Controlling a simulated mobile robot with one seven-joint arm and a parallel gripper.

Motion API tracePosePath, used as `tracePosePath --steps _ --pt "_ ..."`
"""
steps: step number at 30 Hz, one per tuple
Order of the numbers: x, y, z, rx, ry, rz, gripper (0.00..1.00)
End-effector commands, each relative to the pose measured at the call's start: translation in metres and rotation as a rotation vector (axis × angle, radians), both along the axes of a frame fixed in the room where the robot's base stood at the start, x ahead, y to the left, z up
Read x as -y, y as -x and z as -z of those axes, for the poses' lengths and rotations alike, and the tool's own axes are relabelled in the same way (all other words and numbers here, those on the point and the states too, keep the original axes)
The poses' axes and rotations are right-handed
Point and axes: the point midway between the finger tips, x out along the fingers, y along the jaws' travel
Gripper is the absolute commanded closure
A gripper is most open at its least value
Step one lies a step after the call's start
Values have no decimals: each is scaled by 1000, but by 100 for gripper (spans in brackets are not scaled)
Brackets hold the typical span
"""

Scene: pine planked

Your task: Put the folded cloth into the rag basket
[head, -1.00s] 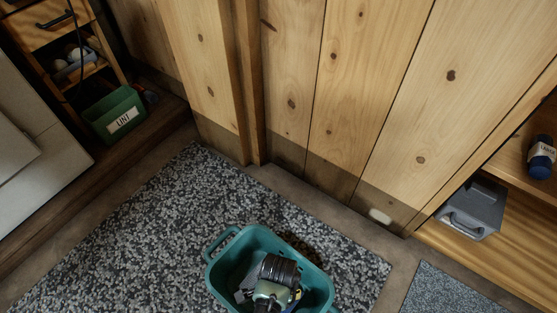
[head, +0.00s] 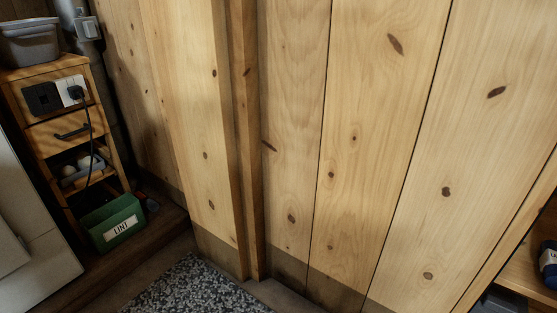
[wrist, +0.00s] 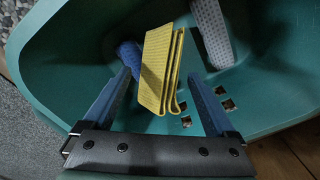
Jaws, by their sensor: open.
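A folded yellow cloth (wrist: 160,68) shows in the wrist view, standing on edge inside a teal basket (wrist: 75,60). My gripper (wrist: 157,76) is open over the basket, with its blue fingers spread to either side of the cloth and gaps between. Whether the cloth rests on the basket's floor or on other things, I cannot tell. The head view shows neither the basket, the cloth nor my gripper.
A grey dotted item (wrist: 212,32) and a blue item (wrist: 131,55) also lie in the basket. In the head view, a green LINT bin (head: 113,222) stands by a wooden shelf unit at left. A speckled rug (head: 190,290) lies before the plank wall.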

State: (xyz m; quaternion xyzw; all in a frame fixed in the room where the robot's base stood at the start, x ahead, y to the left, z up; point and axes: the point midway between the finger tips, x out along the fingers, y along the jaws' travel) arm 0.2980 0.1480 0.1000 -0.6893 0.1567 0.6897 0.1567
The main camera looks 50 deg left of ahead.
Motion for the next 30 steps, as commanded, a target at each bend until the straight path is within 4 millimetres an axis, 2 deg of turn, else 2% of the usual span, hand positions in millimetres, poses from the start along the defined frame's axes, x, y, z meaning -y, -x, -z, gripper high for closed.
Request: tracePosePath --steps 18,24,30 --pt "1 0 -106 1 0 1 9" --pt "0 0 -123 1 0 0 9" --pt "0 0 -126 0 1 0 9"
